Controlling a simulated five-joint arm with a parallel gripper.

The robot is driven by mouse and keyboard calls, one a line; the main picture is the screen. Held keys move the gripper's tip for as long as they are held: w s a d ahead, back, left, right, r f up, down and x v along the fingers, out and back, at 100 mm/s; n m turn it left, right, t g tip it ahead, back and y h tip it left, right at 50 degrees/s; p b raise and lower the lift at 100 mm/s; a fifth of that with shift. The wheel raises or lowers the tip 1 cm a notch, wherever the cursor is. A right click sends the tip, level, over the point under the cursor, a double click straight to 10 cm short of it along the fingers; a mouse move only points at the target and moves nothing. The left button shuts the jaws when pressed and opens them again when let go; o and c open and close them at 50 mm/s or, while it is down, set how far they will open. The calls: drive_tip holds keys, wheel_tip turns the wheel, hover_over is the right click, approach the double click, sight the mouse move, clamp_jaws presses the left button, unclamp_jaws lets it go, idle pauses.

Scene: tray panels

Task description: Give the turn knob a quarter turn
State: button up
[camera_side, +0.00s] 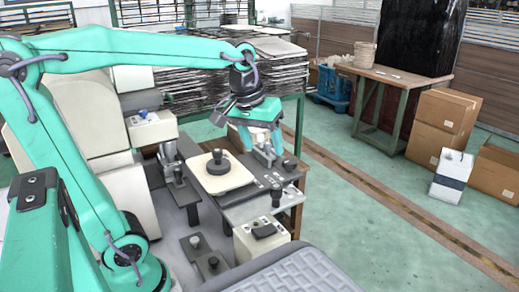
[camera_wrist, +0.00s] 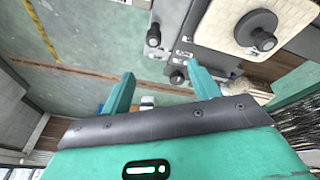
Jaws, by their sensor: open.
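A round dark knob (camera_side: 218,163) with a raised centre sits on a cream square plate (camera_side: 233,182) on the work table. It looks like the turn knob. In the wrist view the knob (camera_wrist: 257,31) is at the upper right, on the cream plate (camera_wrist: 213,25). My gripper (camera_side: 261,141) is open and empty, above the table's far right part, to the right of the knob and apart from it. In the wrist view my gripper (camera_wrist: 160,76) shows both fingers spread, with nothing between them and the knob outside them to the right.
Small black knobs stand near the plate, one at the table's front corner (camera_side: 276,196) and one at its right (camera_side: 289,165). A cream box with a dark handle (camera_side: 263,232) stands in front. Cardboard boxes (camera_side: 441,120) are far right; the green floor between is largely clear.

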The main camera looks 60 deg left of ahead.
drive_tip(key=w+a+n+g, duration=0.2)
drive_tip(key=w+a+n, duration=0.2)
drive_tip(key=w, duration=0.4)
drive_tip(key=n+g, duration=0.1)
drive_tip(key=n, duration=0.3)
hover_over(290, 161)
wheel_tip(290, 161, down, 5)
drive_tip(key=shift+a, duration=0.1)
drive_tip(key=shift+f, duration=0.1)
drive_tip(key=shift+f, duration=3.8)
drive_tip(key=c, duration=1)
drive_tip(key=shift+o, duration=0.2)
drive_tip(key=shift+m, duration=0.4)
